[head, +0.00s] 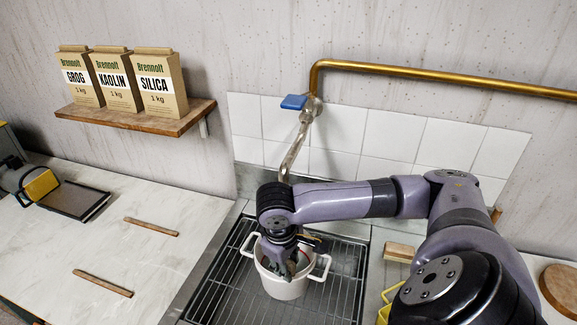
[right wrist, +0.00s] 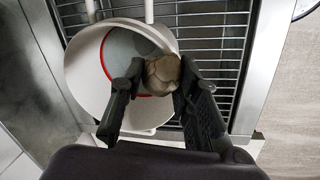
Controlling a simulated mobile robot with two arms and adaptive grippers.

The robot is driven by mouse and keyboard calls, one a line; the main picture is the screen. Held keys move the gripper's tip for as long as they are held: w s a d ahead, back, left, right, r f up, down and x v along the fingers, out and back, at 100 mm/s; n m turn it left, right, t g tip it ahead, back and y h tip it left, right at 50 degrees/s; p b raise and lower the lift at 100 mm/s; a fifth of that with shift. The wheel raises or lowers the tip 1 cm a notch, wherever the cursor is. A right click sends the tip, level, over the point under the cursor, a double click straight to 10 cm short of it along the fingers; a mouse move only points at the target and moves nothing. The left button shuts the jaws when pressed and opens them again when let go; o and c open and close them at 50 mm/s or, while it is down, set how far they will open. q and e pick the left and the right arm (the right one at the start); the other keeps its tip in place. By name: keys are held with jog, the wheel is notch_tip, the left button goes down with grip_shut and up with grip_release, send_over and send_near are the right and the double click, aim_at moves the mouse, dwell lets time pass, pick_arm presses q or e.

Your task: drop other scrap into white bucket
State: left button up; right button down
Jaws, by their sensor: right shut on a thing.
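The white bucket (head: 284,289) stands upright on a metal rack, with a loop handle on each side. In the right wrist view the bucket (right wrist: 86,85) opens towards the camera, and a red curved line shows inside it. My right gripper (head: 290,266) points down over the bucket's mouth. In the right wrist view my right gripper (right wrist: 160,76) is shut on a rounded grey-beige lump of scrap (right wrist: 162,77), near the bucket's rim on the right of that picture. In the head view the lump is mostly hidden by the fingers. My left gripper is not in view.
The wire rack (head: 232,293) lies in a metal sink area below a tap (head: 293,150). A wooden block (head: 399,252) lies right of it. Two wooden strips (head: 103,283) lie on the pale left counter (head: 165,205). Bags (head: 160,85) stand on a wall shelf (head: 142,122).

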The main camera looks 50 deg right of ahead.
jog(key=shift+s+a+f, duration=0.2)
jog(key=shift+s+f, duration=0.3)
jog(key=shift+f, duration=0.2)
jog(key=c, duration=1.6)
grip_release()
jog(key=o, duration=0.4)
jog(key=shift+w+d+f, duration=0.2)
jog(key=shift+w+d, duration=0.05)
jog(key=shift+w, duration=0.25)
jog(key=shift+d+r, duration=0.1)
jog(key=shift+s+r, duration=0.1)
